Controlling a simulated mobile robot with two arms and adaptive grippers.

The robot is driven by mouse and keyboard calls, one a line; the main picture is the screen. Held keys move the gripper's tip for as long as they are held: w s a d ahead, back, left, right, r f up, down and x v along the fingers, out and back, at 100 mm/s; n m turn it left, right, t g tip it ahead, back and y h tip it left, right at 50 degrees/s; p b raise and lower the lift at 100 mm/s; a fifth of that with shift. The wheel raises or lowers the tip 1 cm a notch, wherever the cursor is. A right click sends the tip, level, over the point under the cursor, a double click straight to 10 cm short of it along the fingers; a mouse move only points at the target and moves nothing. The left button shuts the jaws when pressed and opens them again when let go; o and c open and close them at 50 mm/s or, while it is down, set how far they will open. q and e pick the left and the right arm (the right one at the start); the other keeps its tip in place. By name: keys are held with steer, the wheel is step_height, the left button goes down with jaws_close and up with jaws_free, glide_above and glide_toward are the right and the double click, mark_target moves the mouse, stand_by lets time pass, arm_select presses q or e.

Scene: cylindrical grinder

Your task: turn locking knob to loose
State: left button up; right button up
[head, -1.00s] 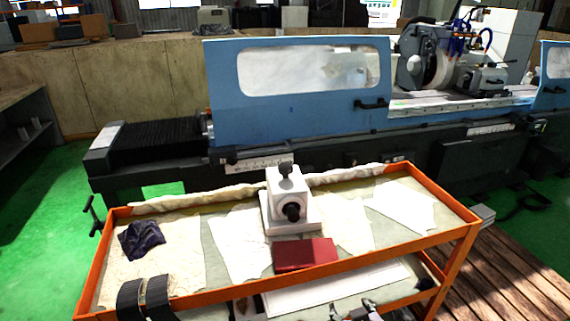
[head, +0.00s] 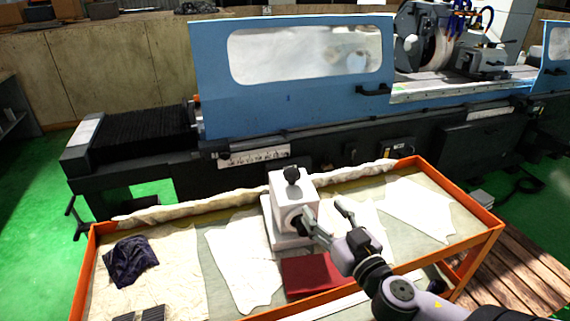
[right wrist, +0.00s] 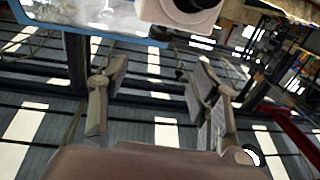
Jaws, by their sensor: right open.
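A white block-shaped device (head: 281,194) stands on a white base on the orange cart. It has a black knob (head: 292,175) on top and a dark round knob (head: 293,221) on its front face. I cannot tell which is the locking knob. My right gripper (head: 325,214) is open in front of the device's lower right side. One finger overlaps the front knob in the head view; contact is unclear. In the right wrist view, the open fingers (right wrist: 157,76) have nothing between them, and part of the white device (right wrist: 180,18) shows beyond them at the top. My left gripper is not in view.
The orange-rimmed cart (head: 462,200) also holds a red book (head: 310,276), a dark crumpled cloth (head: 130,261) and several pale sheets. The blue grinder guard (head: 290,102) stands behind. The cart's right part (head: 452,228) is fairly clear.

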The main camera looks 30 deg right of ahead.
steer(key=p, duration=0.2)
glide_toward(296, 176)
steer(key=w+p, duration=0.1)
steer(key=w, duration=0.1)
steer(key=w+p, duration=0.1)
steer(key=w, duration=0.2)
steer(key=w+d+p, duration=0.1)
steer(key=w, duration=0.1)
steer(key=shift+w+d+r, duration=0.1)
steer(key=shift+w+r, duration=0.05)
steer(key=shift+r, duration=0.05)
steer(key=w, duration=0.1)
steer(key=w+p, duration=0.1)
steer(key=w, duration=0.1)
steer(key=shift+w+d+f, duration=0.15)
steer(key=shift+w+d, duration=0.05)
steer(key=shift+w, duration=0.05)
steer(key=shift+w+d+f+p, duration=0.15)
steer(key=shift+w+p, duration=0.15)
steer(key=shift+w, duration=0.35)
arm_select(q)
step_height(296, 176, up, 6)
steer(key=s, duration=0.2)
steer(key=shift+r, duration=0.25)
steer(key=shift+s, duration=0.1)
